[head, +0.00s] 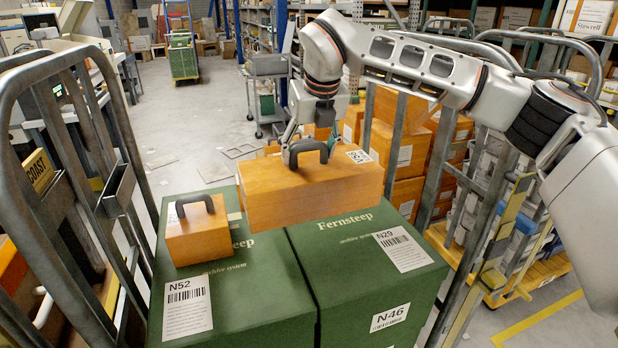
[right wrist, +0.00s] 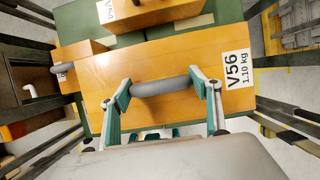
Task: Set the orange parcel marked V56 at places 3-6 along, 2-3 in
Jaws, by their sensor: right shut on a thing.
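The orange parcel marked V56 (head: 300,190) is a long box with a dark handle and a white label on top. In the right wrist view its label (right wrist: 236,70) reads V56, 1.10 kg. My right gripper (head: 309,148) is shut on the handle; its two fingers also show at the handle in the right wrist view (right wrist: 160,88). The parcel is over two green boxes, N52 (head: 235,300) and N29 (head: 345,255). I cannot tell whether its underside touches them. My left gripper is not in view.
A small orange parcel (head: 197,240) with a handle stands on the left green box. Another orange parcel (right wrist: 150,12) lies beyond the held one. Metal cage rails (head: 60,110) flank the boxes left and right. More orange boxes (head: 400,150) are stacked behind the right rail.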

